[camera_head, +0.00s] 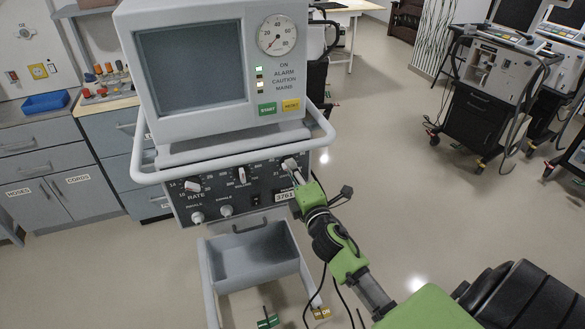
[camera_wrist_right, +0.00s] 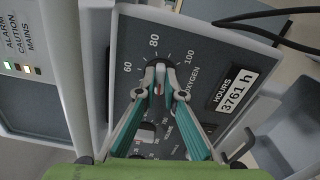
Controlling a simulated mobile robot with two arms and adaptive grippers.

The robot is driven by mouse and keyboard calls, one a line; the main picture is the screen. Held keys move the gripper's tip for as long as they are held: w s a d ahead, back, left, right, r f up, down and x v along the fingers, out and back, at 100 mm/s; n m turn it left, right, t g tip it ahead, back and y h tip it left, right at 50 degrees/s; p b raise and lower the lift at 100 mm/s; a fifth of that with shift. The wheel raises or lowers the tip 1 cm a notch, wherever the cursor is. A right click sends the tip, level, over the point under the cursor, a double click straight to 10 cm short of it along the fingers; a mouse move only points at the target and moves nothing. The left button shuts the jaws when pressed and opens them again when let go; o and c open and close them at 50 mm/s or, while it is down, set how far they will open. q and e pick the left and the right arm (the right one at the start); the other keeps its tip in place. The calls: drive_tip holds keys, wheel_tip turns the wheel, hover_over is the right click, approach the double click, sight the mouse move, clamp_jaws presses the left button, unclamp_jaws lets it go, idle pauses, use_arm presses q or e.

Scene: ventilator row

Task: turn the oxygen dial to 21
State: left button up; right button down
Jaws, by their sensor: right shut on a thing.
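The oxygen dial (camera_head: 290,164) is a small pale knob at the right end of the ventilator's dark control panel (camera_head: 262,184). In the wrist view the oxygen dial (camera_wrist_right: 160,67) sits between my fingertips, with 60, 80 and 100 printed around it. My right gripper (camera_head: 296,173) reaches the panel from the lower right. In the wrist view its teal fingers (camera_wrist_right: 160,76) are shut on the dial. The fingers cover the lower scale, and I cannot tell where the pointer stands. My left gripper is not in view.
The volume knob (camera_wrist_right: 147,130) is close beside my fingers; the rate knob (camera_head: 192,185) is farther left. A pale rail (camera_head: 235,152) runs above the panel, and an open grey drawer (camera_head: 250,262) hangs below. The floor (camera_head: 400,215) to the right is clear.

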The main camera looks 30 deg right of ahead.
drive_tip(key=shift+n+p, duration=0.7)
drive_tip(key=shift+n, duration=2.8)
drive_tip(key=c, duration=2.1)
unclamp_jaws()
drive_tip(key=shift+c, duration=0.2)
drive_tip(key=v, duration=1.2)
